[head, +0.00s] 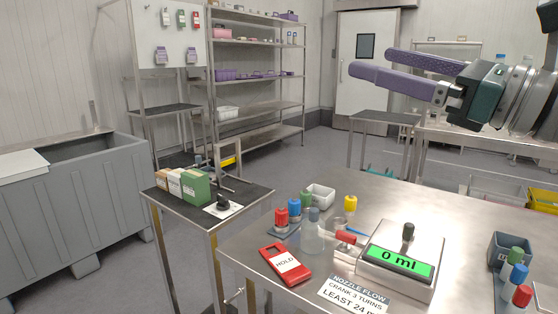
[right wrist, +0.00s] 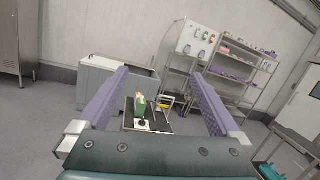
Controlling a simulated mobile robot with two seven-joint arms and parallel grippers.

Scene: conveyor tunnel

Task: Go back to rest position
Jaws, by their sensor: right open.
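My right gripper (head: 371,62) is raised at the upper right of the head view, well above the steel table (head: 400,200). Its two purple fingers point left and are apart, with nothing between them. In the right wrist view the same gripper (right wrist: 160,74) shows both fingers spread wide, with a distant side stand seen between them. My left gripper is in neither view.
On the table are a scale (head: 398,262) reading 0 ml, a clear bottle (head: 312,235), a red HOLD tag (head: 285,264), a sign (head: 352,295) and several coloured-cap vials. A small stand (head: 255,197) with boxes is left. The air around the gripper looks clear.

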